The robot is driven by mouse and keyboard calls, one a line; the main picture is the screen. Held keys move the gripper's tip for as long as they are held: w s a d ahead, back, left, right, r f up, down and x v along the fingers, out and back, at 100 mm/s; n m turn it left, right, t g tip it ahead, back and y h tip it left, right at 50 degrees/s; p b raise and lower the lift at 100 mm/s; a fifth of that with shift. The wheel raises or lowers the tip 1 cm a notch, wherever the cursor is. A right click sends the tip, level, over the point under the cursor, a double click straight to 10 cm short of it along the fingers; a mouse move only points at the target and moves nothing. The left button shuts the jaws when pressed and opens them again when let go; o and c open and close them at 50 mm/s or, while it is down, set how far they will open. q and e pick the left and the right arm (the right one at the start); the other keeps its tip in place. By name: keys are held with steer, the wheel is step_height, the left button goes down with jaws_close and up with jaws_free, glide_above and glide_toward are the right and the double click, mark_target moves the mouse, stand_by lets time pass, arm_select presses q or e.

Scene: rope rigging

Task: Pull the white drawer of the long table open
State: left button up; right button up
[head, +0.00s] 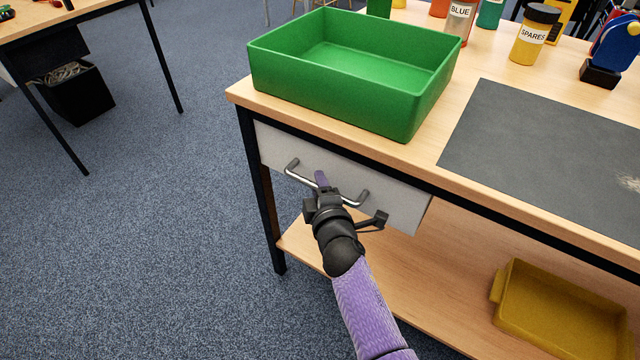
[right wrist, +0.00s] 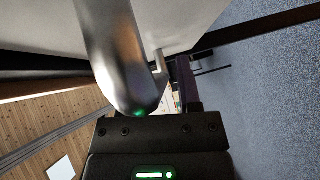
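The white drawer (head: 398,205) sits under the left end of the long table (head: 470,185). Its front looks about flush with the table frame, and I see no gap above it. A silver bar handle (head: 300,174) runs across the front, and its metal looms large in the right wrist view (right wrist: 112,50). My right gripper (head: 321,184) is at the middle of the handle, with a purple finger showing past the bar. In the right wrist view a dark finger (right wrist: 186,85) lies right of the handle. The other finger is hidden, so its grip is unclear. My left gripper is out of view.
A green tray (head: 400,115) stands on the table above the drawer, near the edge. A grey mat (head: 540,140) and labelled jars (head: 533,40) lie farther right. A yellow tray (head: 560,315) sits on the lower shelf. Carpet (head: 180,240) is clear to the left.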

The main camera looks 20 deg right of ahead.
jaws_close()
stand_by(0.3)
stand_by(0.4)
stand_by(0.5)
